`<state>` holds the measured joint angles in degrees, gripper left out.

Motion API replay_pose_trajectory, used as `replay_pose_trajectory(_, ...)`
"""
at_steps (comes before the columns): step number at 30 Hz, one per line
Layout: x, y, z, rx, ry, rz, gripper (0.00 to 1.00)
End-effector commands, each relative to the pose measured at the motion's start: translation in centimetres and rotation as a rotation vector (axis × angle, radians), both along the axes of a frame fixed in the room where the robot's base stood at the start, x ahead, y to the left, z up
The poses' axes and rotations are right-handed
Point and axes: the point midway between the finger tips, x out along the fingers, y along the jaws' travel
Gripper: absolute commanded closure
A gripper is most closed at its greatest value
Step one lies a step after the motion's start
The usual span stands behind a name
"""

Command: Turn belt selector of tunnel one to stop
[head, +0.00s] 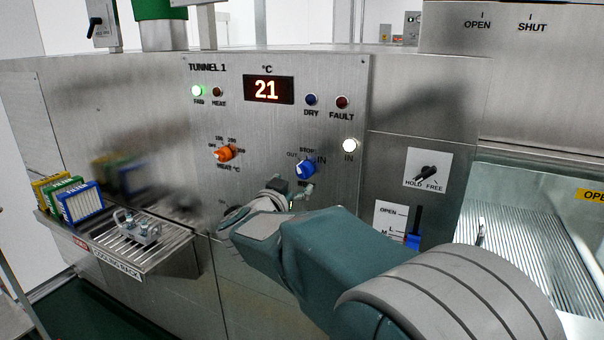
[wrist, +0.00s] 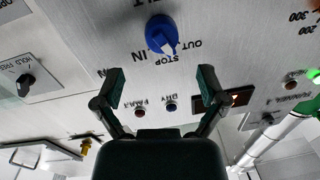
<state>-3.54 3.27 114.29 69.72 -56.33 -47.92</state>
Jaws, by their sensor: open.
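The belt selector is a blue knob (head: 306,169) on the steel TUNNEL 1 panel (head: 270,125), with OUT, STOP and IN printed around it. In the wrist view, which is upside down, the blue knob (wrist: 159,31) has a white pointer that appears to lie between the STOP and OUT marks. My gripper (head: 292,190) is just below the knob in the head view, partly hidden by my arm. In the wrist view my gripper (wrist: 161,76) is open and empty, its two fingers apart, with the knob beyond the tips. I see no contact.
An orange heat knob (head: 224,153) sits left of the selector. A white lamp (head: 349,145) marked IN is lit. A HOLD/FREE switch (head: 428,173) is at right.

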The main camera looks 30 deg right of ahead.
Motion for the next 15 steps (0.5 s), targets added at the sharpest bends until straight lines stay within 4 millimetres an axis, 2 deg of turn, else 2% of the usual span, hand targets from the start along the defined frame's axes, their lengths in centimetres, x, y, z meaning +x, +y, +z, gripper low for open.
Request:
replay_pose_trajectory(6,2.7,-3.0,-0.1,0.000,0.001,-0.003,0.08)
replay_pose_trajectory(15,4.3,-4.6,0.0,0.000,-0.002,0.001,0.08)
